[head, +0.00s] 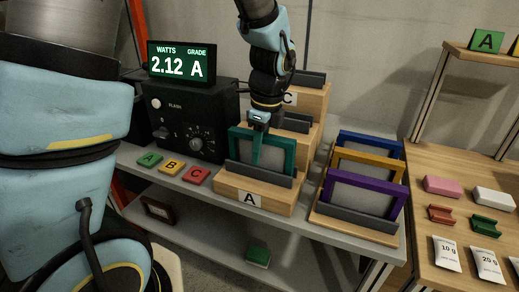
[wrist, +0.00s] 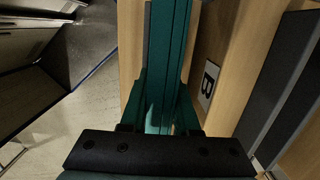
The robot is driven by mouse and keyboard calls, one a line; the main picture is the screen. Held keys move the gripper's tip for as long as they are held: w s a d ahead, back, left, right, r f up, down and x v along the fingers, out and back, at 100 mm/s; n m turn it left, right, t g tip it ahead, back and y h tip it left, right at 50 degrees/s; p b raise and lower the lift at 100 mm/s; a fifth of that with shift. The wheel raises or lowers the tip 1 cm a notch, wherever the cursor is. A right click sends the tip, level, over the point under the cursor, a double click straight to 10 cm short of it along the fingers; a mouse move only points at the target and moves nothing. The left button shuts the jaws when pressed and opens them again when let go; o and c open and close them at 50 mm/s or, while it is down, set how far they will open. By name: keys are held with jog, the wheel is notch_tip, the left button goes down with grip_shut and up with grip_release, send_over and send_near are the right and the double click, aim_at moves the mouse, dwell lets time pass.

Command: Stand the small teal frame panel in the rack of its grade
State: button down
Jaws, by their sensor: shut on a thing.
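The teal frame panel (head: 291,156), with a grey centre, is upright at the wooden rack marked A (head: 226,187), behind its dark front bar. Its lower edge is hidden, so I cannot tell whether it rests fully in the slot. My gripper (head: 258,140) is shut on the panel from above. In the wrist view the panel (wrist: 171,40) shows edge-on between my fingers (wrist: 162,118). The display (head: 182,64) reads 2.12 watts, grade A. The B rack (wrist: 222,55) stands behind, its label showing in the wrist view; the C rack (head: 313,100) is higher at the back.
A right-hand rack (head: 325,222) holds blue (head: 370,140), yellow (head: 365,160) and purple (head: 383,192) frames. Green A, yellow B and red C tiles (head: 172,166) lie left of rack A, before the black tester (head: 190,120). A wooden shelf unit (head: 455,205) stands at right.

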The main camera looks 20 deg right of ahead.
jog(key=shift+f, duration=0.2)
jog(key=c, duration=0.6)
grip_release()
jog(key=shift+c, duration=0.2)
jog(key=r, duration=0.8)
jog(key=s+d+r, duration=0.1)
jog(key=r, duration=0.3)
jog(key=shift+r+b, duration=0.1)
jog(key=shift+b, duration=0.25)
jog(key=w+a+f+n, duration=0.1)
jog(key=a+f+n, duration=0.4)
jog(key=a+n, duration=0.7)
jog(key=w+a+f+n+h, duration=0.1)
jog(key=a+f+n, duration=0.4)
jog(key=a+n, duration=0.8)
jog(key=shift+a+n+t, duration=0.3)
jog(key=shift+a, duration=0.35)
